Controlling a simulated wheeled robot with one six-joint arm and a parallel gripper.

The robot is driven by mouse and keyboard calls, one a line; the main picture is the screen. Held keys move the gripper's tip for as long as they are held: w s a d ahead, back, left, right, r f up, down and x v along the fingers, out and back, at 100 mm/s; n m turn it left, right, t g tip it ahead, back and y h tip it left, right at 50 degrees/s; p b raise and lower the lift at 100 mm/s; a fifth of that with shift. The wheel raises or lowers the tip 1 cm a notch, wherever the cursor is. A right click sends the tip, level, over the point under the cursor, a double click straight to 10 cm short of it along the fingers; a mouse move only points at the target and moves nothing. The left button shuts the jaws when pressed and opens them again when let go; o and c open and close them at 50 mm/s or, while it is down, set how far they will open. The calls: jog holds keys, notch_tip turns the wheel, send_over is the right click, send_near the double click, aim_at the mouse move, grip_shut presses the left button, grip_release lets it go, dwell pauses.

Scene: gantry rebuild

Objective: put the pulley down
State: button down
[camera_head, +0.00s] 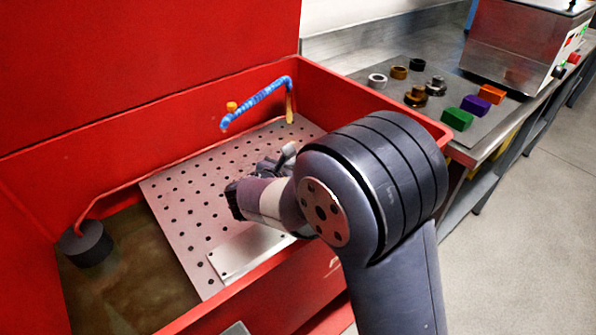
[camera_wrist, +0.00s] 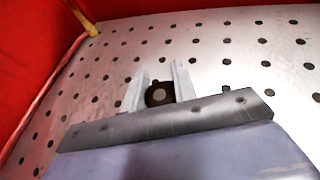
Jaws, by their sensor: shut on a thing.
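The pulley (camera_wrist: 159,95) shows in the wrist view as a small dark round piece with a grey centre. It sits between the two pale fingers of my gripper (camera_wrist: 160,88), which is shut on it. Behind it is the perforated metal plate (camera_wrist: 110,65); I cannot tell whether the pulley touches it. In the head view my gripper (camera_head: 277,163) is over the right part of the perforated plate (camera_head: 185,190), inside the red tub (camera_head: 330,98). My own wrist and arm cover much of it there, and I cannot make out the pulley.
A blue segmented hose (camera_head: 258,103) with an orange tip arches over the tub's back. A smooth metal plate (camera_head: 245,252) lies at the perforated plate's front. A dark cylinder (camera_head: 86,243) stands at left. Coloured blocks and round parts sit on a grey mat (camera_head: 396,107) on the bench.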

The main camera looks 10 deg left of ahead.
jog(key=shift+f, duration=0.15)
jog(key=c, duration=1.6)
grip_release()
jog(key=shift+f, duration=0.15)
jog(key=o, duration=0.5)
jog(key=shift+c, duration=0.2)
jog(key=shift+s+r, duration=0.1)
jog(key=shift+r, duration=0.2)
jog(key=p+v, duration=0.2)
jog(key=v, duration=1)
jog(key=shift+f, duration=0.1)
